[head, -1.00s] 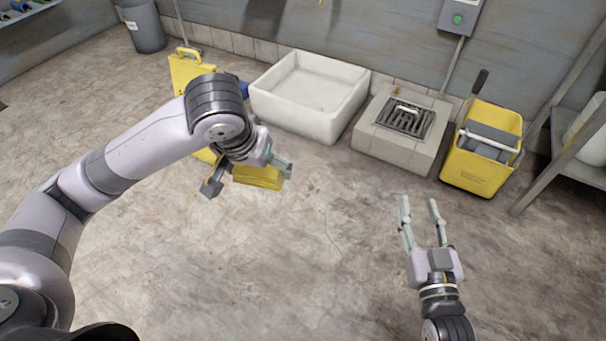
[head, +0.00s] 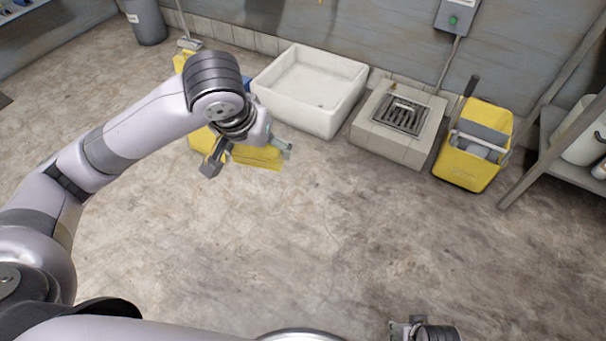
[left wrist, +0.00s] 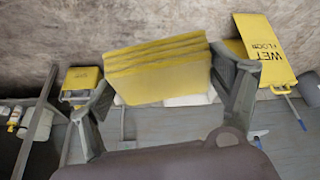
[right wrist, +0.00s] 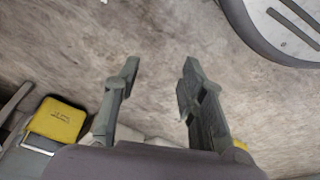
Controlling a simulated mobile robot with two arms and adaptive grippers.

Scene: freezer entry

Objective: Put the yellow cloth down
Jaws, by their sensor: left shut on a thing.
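The yellow cloth (head: 258,158) is a folded, layered pad held above the floor by my left gripper (head: 248,157). In the left wrist view the cloth (left wrist: 158,78) spans between the two fingers, its right end against the right finger. In the head view my left wrist partly hides it. My right gripper (head: 412,328) is at the bottom edge of the head view, mostly cut off. In the right wrist view my right gripper (right wrist: 160,72) has its fingers apart with nothing between them.
A white basin (head: 315,85) stands by the wall, with a floor drain block (head: 385,150) beside it. A yellow mop bucket (head: 462,168) and a metal shelf (head: 562,160) are at right. A yellow wet floor sign (left wrist: 265,55) is partly behind my left arm. The middle floor is clear.

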